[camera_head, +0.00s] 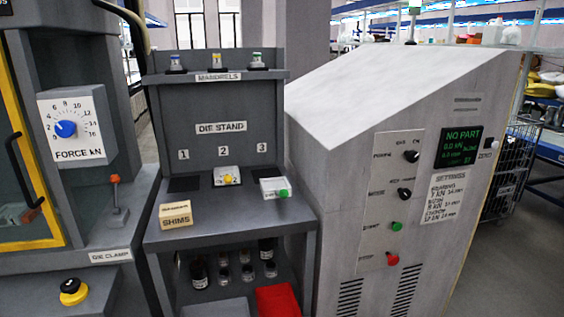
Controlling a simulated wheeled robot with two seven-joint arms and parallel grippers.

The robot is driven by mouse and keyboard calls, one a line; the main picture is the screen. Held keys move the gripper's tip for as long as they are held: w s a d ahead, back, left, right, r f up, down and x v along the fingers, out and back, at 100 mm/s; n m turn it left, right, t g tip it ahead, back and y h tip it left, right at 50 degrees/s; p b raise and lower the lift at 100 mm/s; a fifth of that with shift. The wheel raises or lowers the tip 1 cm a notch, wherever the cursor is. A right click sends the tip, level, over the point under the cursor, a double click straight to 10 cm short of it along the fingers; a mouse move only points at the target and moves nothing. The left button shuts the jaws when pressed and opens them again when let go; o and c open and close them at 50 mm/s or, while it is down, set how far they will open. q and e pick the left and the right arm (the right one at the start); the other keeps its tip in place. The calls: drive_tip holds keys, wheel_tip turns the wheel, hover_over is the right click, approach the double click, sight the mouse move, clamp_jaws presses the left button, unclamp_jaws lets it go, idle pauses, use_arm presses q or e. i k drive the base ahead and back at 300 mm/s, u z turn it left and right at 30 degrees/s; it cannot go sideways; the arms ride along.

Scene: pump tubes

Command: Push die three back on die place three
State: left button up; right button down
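Die three is the white block with a green knob (273,187). It sits at the right of the die stand (222,127), below the label "3" (262,148). A dark pad, die place three (263,172), shows behind the block's back edge, so the block sits forward of at least part of it. How much of the pad lies under the block is hidden. Neither of my grippers is in view.
A white die with a yellow knob (227,177) sits at place two. The dark pad at place one (184,184) is bare. A shims box (175,216) stands at the shelf's front left. The grey control cabinet (345,200) stands close on the right.

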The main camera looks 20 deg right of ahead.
sight(271, 188)
drive_tip(key=z, duration=0.95)
drive_tip(key=i, duration=0.35)
drive_tip(key=z, duration=0.05)
